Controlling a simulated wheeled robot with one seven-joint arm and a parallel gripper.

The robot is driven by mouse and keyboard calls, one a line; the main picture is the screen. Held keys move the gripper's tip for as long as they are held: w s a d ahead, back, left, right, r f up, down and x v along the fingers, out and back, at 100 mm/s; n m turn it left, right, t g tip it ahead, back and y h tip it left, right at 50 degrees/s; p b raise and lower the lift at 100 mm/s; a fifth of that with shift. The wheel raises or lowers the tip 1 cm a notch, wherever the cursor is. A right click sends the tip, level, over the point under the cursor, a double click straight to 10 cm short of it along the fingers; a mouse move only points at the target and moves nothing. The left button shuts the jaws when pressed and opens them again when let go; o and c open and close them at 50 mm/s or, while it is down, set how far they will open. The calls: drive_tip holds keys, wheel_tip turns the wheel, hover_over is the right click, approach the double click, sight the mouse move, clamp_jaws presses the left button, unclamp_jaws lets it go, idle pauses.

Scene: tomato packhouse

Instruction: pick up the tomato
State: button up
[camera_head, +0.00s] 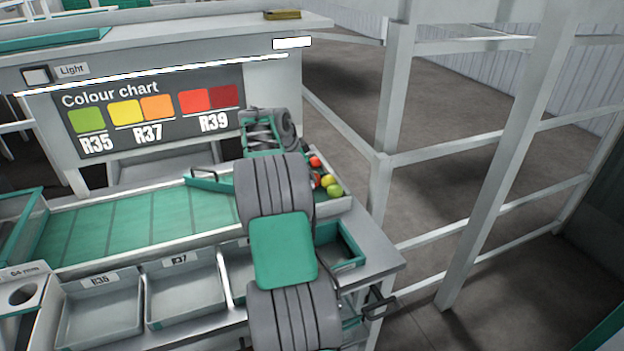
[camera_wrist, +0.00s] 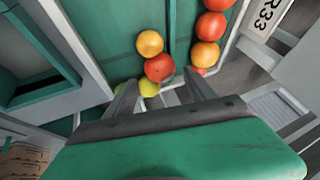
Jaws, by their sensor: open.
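In the wrist view my gripper (camera_wrist: 161,82) is open, with its two fingers apart and nothing gripped. A red tomato (camera_wrist: 160,68) lies just past the fingertips, near the middle of the gap. A yellow-green tomato (camera_wrist: 149,89) shows between the fingers, nearer the left one and partly hidden. An orange tomato (camera_wrist: 149,42) lies beyond the red one. Another row, with red (camera_wrist: 211,25) and orange (camera_wrist: 205,55) tomatoes, lies to the right across a divider. In the head view several tomatoes, including a yellow-green one (camera_head: 334,190), show beside my arm, which hides the gripper.
A green sorting bed (camera_head: 130,222) runs left of my arm. Labelled grey trays (camera_head: 100,312) stand along its front. The colour chart board (camera_head: 150,112) rises behind. In the wrist view an R33 label (camera_wrist: 270,20) sits at upper right. White railings (camera_head: 440,150) stand at right.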

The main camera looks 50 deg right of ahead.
drive_tip(key=p+x, duration=0.1)
drive_tip(key=x, duration=0.4)
drive_tip(key=shift+s+d+f, duration=0.1)
drive_tip(key=shift+d+f, duration=0.15)
drive_tip(key=shift+d, duration=0.05)
drive_tip(key=shift+a, duration=0.1)
drive_tip(key=c, duration=0.7)
